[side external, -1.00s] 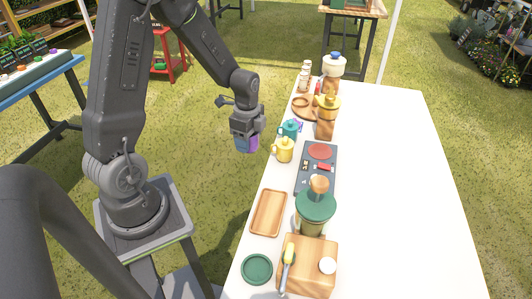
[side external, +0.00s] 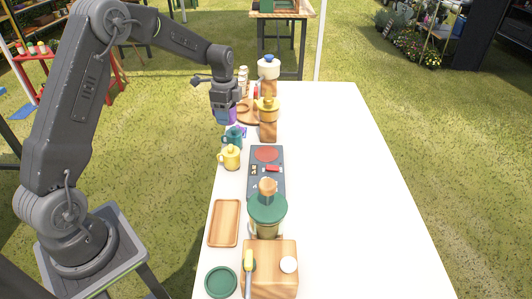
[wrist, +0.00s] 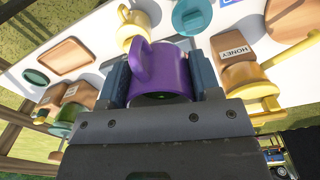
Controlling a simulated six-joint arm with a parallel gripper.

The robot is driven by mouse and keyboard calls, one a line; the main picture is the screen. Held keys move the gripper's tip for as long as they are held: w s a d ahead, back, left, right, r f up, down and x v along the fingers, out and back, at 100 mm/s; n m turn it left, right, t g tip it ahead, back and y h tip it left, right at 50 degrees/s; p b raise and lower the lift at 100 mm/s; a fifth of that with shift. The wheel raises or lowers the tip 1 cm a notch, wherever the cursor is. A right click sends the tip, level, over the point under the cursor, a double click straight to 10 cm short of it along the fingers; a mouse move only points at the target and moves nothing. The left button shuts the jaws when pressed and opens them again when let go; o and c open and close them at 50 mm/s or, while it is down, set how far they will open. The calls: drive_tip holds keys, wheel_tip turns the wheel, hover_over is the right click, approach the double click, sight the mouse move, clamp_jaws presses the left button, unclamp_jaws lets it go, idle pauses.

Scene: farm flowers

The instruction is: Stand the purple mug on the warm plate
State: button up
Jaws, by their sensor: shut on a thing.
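The purple mug (wrist: 172,72) is between the two fingers of my gripper (wrist: 160,68) in the wrist view, its handle at the upper left. In the side view only a small purple part of the mug (side external: 233,116) shows beside my gripper (side external: 226,114), near the table's left edge and just beyond the teal mug (side external: 233,138). The warm plate appears to be the red disc (side external: 267,154) on a dark panel (side external: 258,190), nearer the camera and to the right of my gripper. Nothing stands on the disc.
A yellow mug (side external: 231,157) stands left of the panel. A yellow-topped jar on a wooden block (side external: 268,131) stands beyond it, and a green-lidded jar (side external: 267,215) at its near end. A wooden tray (side external: 224,223) lies nearer. The table's right side (side external: 345,200) is clear.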

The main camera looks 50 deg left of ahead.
hover_over(265, 154)
wheel_tip(265, 154, down, 7)
drive_tip(key=shift+w, duration=0.15)
drive_tip(key=shift+f, duration=1.95)
drive_tip(key=shift+f, duration=0.1)
drive_tip(key=o, duration=1)
